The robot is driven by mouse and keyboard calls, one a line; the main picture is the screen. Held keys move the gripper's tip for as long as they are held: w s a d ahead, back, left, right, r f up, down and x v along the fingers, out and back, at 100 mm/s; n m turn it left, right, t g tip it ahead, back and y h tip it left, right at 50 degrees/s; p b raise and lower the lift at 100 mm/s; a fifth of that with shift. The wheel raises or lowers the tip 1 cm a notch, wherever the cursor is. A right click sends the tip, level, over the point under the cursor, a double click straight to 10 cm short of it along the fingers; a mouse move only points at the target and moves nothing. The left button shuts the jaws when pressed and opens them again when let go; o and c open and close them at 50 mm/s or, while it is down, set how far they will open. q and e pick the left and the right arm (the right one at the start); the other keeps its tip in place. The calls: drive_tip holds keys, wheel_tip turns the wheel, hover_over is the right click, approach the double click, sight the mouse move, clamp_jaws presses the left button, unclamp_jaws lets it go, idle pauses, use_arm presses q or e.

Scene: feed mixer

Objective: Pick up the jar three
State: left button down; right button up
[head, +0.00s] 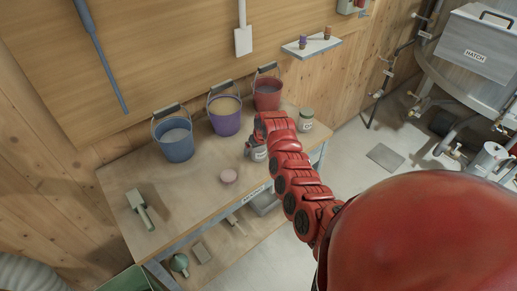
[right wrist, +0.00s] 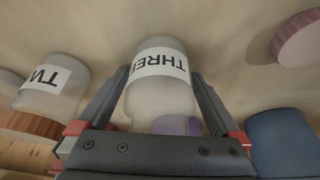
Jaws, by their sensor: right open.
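The jar marked THREE (right wrist: 160,90) is clear with a white label and stands between the two fingers of my right gripper (right wrist: 161,76) in the right wrist view. The fingers are open, one on each side of it; I cannot tell whether either touches it. In the head view my right gripper (head: 252,149) is over the workbench, and jar three (head: 258,154) is mostly hidden by it. A second jar, marked TW in the visible part of its label (right wrist: 46,88), stands to the left in the right wrist view. My left gripper is not in view.
Blue (head: 174,138), purple (head: 225,115) and red (head: 267,94) buckets stand along the back of the workbench (head: 190,200). A lidded jar (head: 306,119) stands near the right end. The front middle is clear.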

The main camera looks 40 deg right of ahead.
drive_tip(key=c, duration=1.3)
drive_tip(key=shift+r, duration=0.15)
